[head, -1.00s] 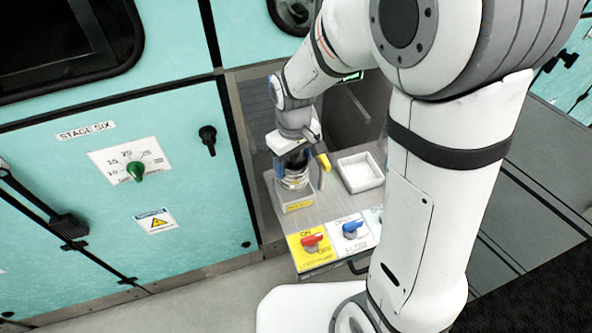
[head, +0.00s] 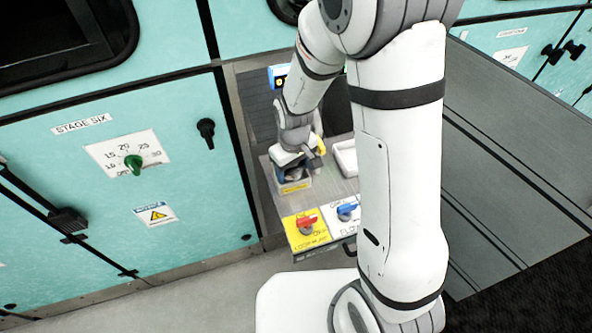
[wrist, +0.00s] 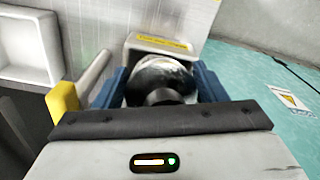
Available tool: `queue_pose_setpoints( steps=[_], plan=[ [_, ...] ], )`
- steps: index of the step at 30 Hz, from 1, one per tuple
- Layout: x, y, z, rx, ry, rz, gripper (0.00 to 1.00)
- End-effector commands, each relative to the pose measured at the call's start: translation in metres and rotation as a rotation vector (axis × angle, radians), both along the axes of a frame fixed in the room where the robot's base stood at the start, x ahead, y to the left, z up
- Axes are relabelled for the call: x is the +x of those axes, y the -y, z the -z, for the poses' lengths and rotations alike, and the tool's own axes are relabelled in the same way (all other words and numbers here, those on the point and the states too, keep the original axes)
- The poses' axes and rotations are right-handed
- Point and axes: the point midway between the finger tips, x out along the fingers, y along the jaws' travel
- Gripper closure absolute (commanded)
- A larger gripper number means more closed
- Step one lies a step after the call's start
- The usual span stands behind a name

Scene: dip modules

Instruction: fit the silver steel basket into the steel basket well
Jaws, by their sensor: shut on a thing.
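The silver steel basket (wrist: 165,68) sits between the blue fingers of my gripper (wrist: 162,88) in the wrist view. Its upper part looks dark and round. In the head view my gripper (head: 292,165) is over the steel basket well (head: 294,187), a box with a yellow label on its front. The box also shows in the wrist view (wrist: 160,42), right behind the basket. My gripper is shut on the basket. The fingers and wrist hide most of it, and I cannot tell how deep it sits in the well.
A white tray (head: 345,157) stands right of the well, partly behind my arm; it also shows in the wrist view (wrist: 28,48). Teal cabinet panels (head: 120,190) stand on the left.

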Motion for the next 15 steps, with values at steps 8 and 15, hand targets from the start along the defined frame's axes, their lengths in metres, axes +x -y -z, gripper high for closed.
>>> queue_pose_setpoints(
  steps=[8, 15],
  plan=[
    [-0.0101, 0.0024, 0.0161, -0.01, -0.028, -0.006, 0.21],
    [-0.0099, 0.0029, 0.0161, -0.01, -0.029, -0.005, 0.14]
  ],
)
